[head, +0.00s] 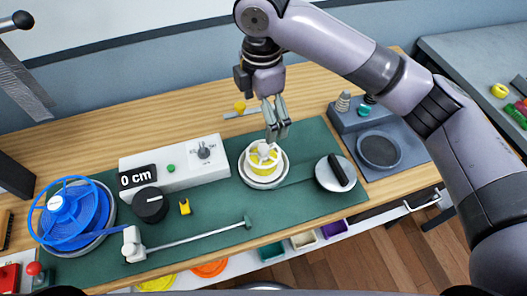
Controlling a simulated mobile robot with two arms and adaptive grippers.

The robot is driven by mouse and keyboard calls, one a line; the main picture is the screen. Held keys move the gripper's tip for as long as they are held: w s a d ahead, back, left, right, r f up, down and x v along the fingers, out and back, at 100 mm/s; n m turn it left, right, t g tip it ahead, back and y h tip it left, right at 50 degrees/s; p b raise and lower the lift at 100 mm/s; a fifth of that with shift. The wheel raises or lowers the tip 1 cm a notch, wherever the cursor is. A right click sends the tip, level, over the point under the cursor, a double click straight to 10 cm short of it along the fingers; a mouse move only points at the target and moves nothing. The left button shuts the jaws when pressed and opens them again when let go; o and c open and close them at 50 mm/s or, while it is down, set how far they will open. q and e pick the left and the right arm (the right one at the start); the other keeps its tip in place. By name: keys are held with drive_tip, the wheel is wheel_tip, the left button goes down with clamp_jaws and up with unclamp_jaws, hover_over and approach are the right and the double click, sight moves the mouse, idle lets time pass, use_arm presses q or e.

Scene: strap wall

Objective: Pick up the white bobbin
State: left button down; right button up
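A round white piece with a yellow band and a raised white centre (263,153) sits in a pale round dish (262,183) on the green mat; it looks like the white bobbin, but I cannot be sure. My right gripper (278,136) points down just above and slightly right of its centre. The fingers look close together; whether they are open or shut, and whether they touch the white centre, is unclear. My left gripper is not in view.
A white box with a "0 cm" display (138,178) and a blue reel (75,212) are left. A round lid with a black handle (335,173) and a grey block with a round recess (379,150) are right. A thin rod (195,238) lies in front.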

sight(263, 147)
wheel_tip(263, 147, down, 11)
drive_tip(key=shift+f+p, duration=0.2)
drive_tip(key=shift+p, duration=1.05)
drive_tip(key=f+p, duration=0.1)
drive_tip(key=f, duration=0.1)
drive_tip(key=f+p, duration=0.1)
drive_tip(key=f, duration=0.1)
drive_tip(key=shift+d+f, duration=0.2)
drive_tip(key=shift+f, duration=0.6)
drive_tip(key=c, duration=1.3)
drive_tip(key=shift+r, duration=0.1)
